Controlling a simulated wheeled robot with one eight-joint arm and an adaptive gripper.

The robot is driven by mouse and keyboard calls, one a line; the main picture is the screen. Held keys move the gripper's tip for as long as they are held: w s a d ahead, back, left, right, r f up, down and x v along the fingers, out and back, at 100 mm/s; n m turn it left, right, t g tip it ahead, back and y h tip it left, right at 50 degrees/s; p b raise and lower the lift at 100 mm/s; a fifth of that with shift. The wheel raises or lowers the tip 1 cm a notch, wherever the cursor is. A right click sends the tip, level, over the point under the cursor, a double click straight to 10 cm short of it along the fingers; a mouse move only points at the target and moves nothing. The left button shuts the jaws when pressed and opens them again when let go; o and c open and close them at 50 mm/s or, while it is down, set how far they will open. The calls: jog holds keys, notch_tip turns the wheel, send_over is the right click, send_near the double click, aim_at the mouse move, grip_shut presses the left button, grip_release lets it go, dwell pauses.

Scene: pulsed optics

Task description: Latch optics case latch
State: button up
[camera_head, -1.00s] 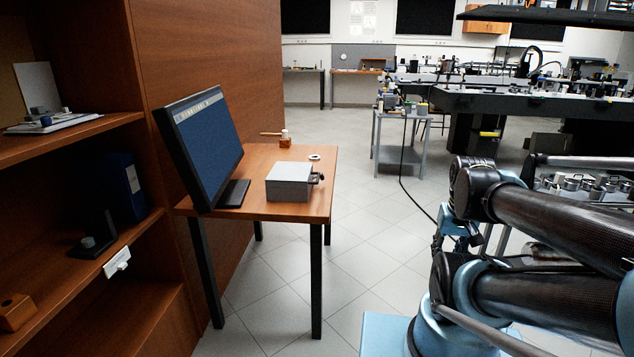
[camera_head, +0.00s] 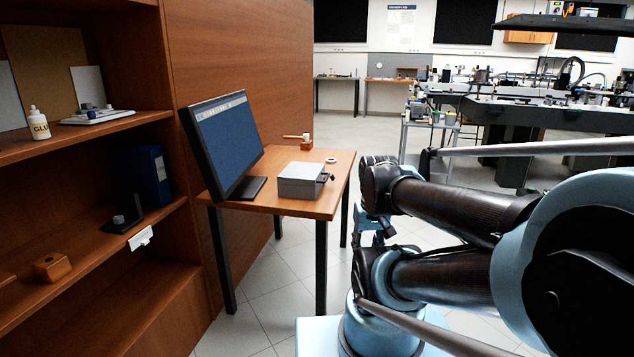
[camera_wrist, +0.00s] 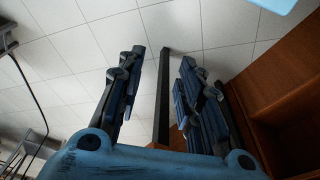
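The optics case (camera_head: 301,180) is a small grey box with its lid down. It lies on a small wooden table, right of a monitor. A dark latch or handle (camera_head: 324,178) shows on its right side; I cannot tell the latch's position at this size. The case does not show in the wrist view.
The wooden table (camera_head: 265,204) has dark legs and carries a tilted monitor (camera_head: 226,141), a white ring (camera_head: 331,160) and a wooden block with a mallet-like thing (camera_head: 306,143). A wooden shelf unit (camera_head: 90,244) stands at left. Tiled floor (camera_head: 375,133) lies open behind.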

jog(key=shift+a, duration=0.15)
jog(key=shift+o, duration=1.2)
jog(key=w+a+r+m+y, duration=0.2)
jog(key=w+a+r+m, duration=0.15)
jog(key=w, duration=0.35)
jog(key=w+a+r+m+y, duration=0.2)
jog(key=w+r+m, duration=0.1)
jog(key=w+r, duration=0.25)
jog(key=w+d+r+m+y, duration=0.1)
jog(key=w+m+y, duration=0.2)
jog(key=w, duration=0.6)
jog(key=w+r+m+y, duration=0.2)
jog(key=w+m, duration=0.1)
jog(key=w, duration=0.6)
jog(key=w+d+f+m+t+y, duration=0.1)
jog(key=w+d+f+m+y, duration=0.2)
jog(key=w, duration=0.5)
jog(key=w+d+f+m+y, duration=0.2)
jog(key=w+d, duration=0.4)
jog(key=w, duration=0.1)
jog(key=m+t+y, duration=0.2)
jog(key=m+y, duration=0.1)
jog(key=m, duration=0.1)
send_near(334, 177)
jog(key=x, duration=1)
jog(key=shift+a+f, duration=0.1)
jog(key=shift+a, duration=0.25)
